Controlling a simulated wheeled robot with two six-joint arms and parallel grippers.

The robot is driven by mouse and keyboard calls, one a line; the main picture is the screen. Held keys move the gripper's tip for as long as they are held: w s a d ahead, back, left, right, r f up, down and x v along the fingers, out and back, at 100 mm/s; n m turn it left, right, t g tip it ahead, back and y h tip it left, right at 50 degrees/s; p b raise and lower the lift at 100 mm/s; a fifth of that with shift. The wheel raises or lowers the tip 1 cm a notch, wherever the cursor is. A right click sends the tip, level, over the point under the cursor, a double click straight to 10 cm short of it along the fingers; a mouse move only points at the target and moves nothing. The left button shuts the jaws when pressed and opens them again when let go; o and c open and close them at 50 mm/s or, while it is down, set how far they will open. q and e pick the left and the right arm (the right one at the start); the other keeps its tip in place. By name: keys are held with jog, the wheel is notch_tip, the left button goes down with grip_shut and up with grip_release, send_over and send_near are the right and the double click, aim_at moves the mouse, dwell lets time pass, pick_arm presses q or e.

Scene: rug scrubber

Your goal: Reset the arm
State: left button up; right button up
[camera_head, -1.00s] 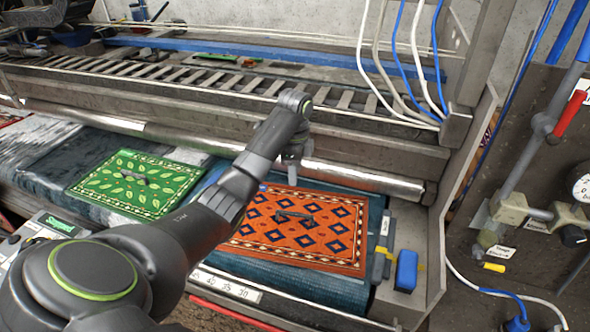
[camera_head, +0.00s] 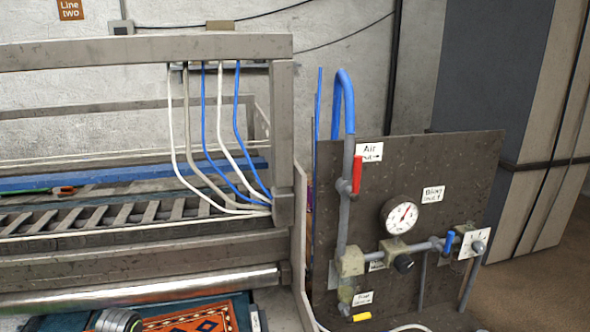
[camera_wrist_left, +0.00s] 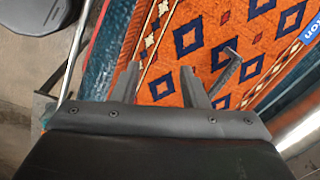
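My left gripper (camera_wrist_left: 160,75) is open and empty in the left wrist view, with its two dark fingers apart over an orange rug (camera_wrist_left: 165,45) with dark blue diamonds. A dark handle (camera_wrist_left: 226,76) on the rug lies just right of the right finger, not between the fingers. In the head view, only a corner of the orange rug (camera_head: 190,322) shows at the bottom, with a grey joint of my left arm (camera_head: 118,320) beside it. The left gripper is outside the head view. My right arm and gripper are in neither view.
A metal roller (camera_head: 140,290) and slatted frame (camera_head: 120,215) stand behind the rug. White and blue hoses (camera_head: 208,130) hang above them. At right stands a panel (camera_head: 450,200) with a gauge (camera_head: 398,215), a red-handled valve (camera_head: 357,173) and pipes.

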pick_arm(q)
jog(key=s+d+f+n+t, duration=0.1)
jog(key=s+f+n, duration=0.1)
jog(key=s, duration=0.5)
jog(key=s+d+f+n, duration=0.2)
jog(key=s+n, duration=0.1)
jog(key=s, duration=0.4)
jog(key=s+d+r+n+t+y, duration=0.1)
jog(key=s+r+n, duration=0.15)
jog(key=s, duration=0.45)
jog(key=s+r+n+t, duration=0.1)
jog(key=s+n, duration=0.2)
jog(key=s, duration=0.3)
notch_tip(320, 180, down, 28)
jog(key=a+g+b, duration=0.2)
jog(key=b, duration=0.2)
jog(key=s+d+f+b, duration=0.1)
jog(key=s+f+b, duration=0.1)
jog(key=s+f, duration=0.5)
jog(key=s+f+b, duration=0.2)
jog(key=s+f, duration=0.6)
jog(key=f, duration=0.5)
jog(key=shift+s+d+g+h, duration=0.15)
jog(key=shift+d+g+h, duration=0.25)
